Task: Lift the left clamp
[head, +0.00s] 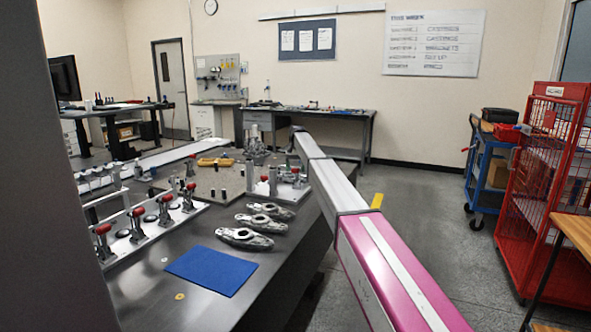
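Several clamps with red knobs show in the head view. A row of them stands on a white strip along the left of the grey table (160,290); the leftmost clamp (103,240) is nearest, beside the grey column, and another clamp (137,222) stands just behind it. A separate small fixture farther back has a left post (272,182) and a red-knobbed clamp (296,178) on its right. I cannot tell which of these is the left clamp, or whether any is raised. My gripper is not in view.
Three metal castings (245,239) lie on the table behind a blue mat (211,270). A red cage cart (545,190) and a blue cart (488,170) stand right. The floor between is clear.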

